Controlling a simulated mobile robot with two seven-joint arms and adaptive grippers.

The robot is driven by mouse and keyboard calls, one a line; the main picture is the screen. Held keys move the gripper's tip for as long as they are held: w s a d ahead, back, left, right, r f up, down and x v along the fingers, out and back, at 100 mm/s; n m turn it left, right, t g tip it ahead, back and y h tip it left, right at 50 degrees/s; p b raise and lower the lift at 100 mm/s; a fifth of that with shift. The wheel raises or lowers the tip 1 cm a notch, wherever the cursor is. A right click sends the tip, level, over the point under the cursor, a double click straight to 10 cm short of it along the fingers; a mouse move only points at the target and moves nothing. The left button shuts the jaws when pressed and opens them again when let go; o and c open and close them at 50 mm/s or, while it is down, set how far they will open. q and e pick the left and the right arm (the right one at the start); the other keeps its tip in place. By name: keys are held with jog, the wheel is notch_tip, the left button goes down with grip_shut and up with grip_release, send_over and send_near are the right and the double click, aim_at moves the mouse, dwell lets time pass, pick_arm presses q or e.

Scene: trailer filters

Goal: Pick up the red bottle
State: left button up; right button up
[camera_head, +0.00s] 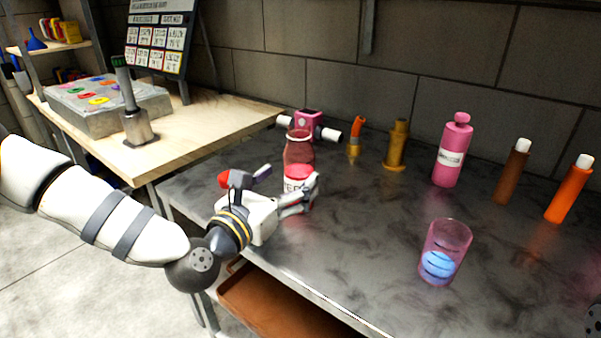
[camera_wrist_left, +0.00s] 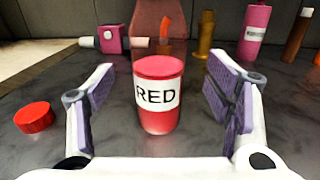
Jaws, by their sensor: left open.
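The red bottle (camera_head: 299,152) is a clear reddish bottle, upright and uncapped on the dark tabletop. It holds red liquid and has a white label reading "RED". My left gripper (camera_head: 288,189) is open around its lower part. In the left wrist view the bottle (camera_wrist_left: 158,120) stands between the two spread fingers of the gripper (camera_wrist_left: 168,100), with a visible gap on each side. In the head view the gripper partly hides its base. My right gripper is out of view.
A red cap (camera_wrist_left: 35,117) lies left of the fingers. A pink device (camera_head: 308,122) stands close behind the bottle. To the right are brass fittings (camera_head: 397,147), a pink bottle (camera_head: 452,152), brown (camera_head: 511,172) and orange (camera_head: 568,190) bottles and a pink cup (camera_head: 446,250). The front middle is clear.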

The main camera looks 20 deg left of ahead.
aim_at(291, 176)
pick_arm(q)
jog(key=x, duration=0.5)
jog(key=shift+w+f, duration=0.15)
jog(key=shift+f, duration=0.1)
jog(key=c, duration=1.5)
jog(key=shift+r, duration=0.2)
jog(key=shift+c, duration=0.2)
